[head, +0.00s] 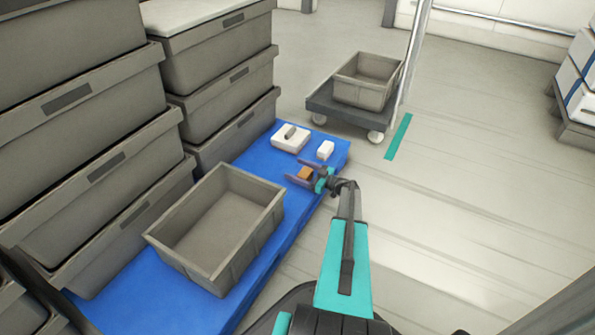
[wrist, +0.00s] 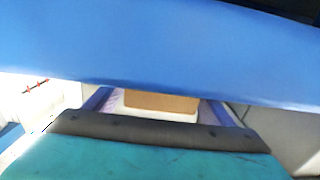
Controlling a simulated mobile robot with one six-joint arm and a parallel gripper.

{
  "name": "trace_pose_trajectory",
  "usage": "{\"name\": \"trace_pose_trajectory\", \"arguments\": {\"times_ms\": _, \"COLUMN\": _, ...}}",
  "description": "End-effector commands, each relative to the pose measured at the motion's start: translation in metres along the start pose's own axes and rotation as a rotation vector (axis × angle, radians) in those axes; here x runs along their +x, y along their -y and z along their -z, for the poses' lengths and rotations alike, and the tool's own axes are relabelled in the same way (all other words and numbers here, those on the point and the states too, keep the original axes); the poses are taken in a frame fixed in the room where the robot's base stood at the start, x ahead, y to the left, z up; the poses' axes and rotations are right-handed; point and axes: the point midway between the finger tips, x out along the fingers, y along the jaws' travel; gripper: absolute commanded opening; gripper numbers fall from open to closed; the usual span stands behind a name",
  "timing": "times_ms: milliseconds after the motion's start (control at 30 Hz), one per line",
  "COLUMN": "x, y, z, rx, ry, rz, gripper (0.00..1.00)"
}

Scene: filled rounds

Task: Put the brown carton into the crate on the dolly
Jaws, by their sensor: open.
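The small brown carton (head: 305,173) is at the right edge of the blue bench in the head view. My gripper (head: 298,171) is open, with its purple fingers on either side of the carton. The grey crate on the dolly (head: 370,84) stands at the back, apart from the bench, and looks empty. The dolly (head: 322,103) is dark and flat, on wheels.
An empty grey crate (head: 270,207) stands on the blue bench (head: 262,158), left of my gripper. A white block with a slot (head: 290,143) and a small white block (head: 325,150) lie beyond the carton. Stacked grey bins (head: 95,130) fill the left.

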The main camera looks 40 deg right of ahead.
Motion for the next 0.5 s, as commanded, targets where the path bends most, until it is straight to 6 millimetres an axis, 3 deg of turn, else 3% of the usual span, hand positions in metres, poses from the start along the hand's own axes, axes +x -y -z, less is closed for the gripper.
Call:
{"name": "trace_pose_trajectory", "arguments": {"times_ms": 433, "x": 0.000, "y": 0.000, "z": 0.002, "rx": 0.001, "ry": 0.000, "rz": 0.000, "gripper": 0.76}}
{"name": "trace_pose_trajectory", "arguments": {"times_ms": 500, "x": -0.013, "y": -0.001, "z": 0.002, "rx": 0.001, "ry": 0.000, "rz": -0.002, "gripper": 0.76}}
